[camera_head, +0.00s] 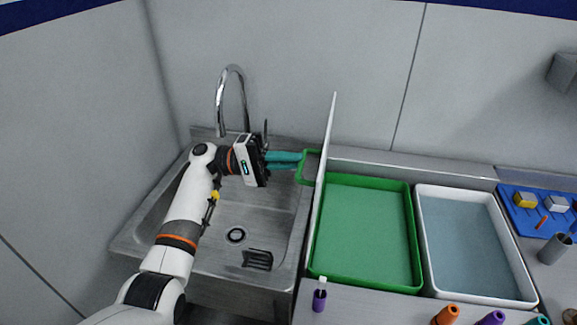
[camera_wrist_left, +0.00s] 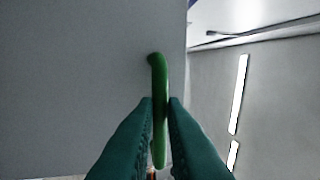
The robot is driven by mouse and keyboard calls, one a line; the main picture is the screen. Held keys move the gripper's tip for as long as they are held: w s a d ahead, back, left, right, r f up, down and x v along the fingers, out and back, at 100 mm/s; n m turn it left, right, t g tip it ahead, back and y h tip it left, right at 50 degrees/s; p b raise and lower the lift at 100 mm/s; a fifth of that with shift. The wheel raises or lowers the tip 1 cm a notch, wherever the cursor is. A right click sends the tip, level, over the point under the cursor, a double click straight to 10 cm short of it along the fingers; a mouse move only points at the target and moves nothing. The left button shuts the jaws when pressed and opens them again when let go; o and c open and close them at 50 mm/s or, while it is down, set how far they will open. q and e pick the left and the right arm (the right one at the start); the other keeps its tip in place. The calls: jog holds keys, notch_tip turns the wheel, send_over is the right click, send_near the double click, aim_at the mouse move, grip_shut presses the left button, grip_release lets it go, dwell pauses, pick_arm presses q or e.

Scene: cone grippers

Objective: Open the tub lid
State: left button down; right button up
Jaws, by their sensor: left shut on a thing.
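The green tub (camera_head: 408,287) stands on the counter right of the sink, its inside open to view. Its white lid (camera_head: 326,150) stands nearly upright along the tub's left edge and is seen almost edge-on. A green handle (camera_head: 312,153) sticks out from the lid's left face. My left gripper (camera_head: 299,160) has teal fingers shut on the handle, left of the lid and above the sink's right side. In the left wrist view the fingers pinch the green handle (camera_wrist_left: 158,100), with the grey lid face (camera_wrist_left: 80,70) behind it. My right gripper is not in view.
A steel sink (camera_head: 215,255) with a tall faucet (camera_head: 219,95) lies left of the tub. A white tub (camera_head: 527,300) stands close on its right, then a blue tray (camera_head: 512,212) with small blocks.

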pick_arm(q)
jog(key=shift+a, duration=0.1)
dwell(0.3)
jog(key=c, duration=1.5)
grip_release()
jog(key=b+v, duration=0.5)
jog(key=v, duration=0.7)
jog(key=shift+f, duration=0.1)
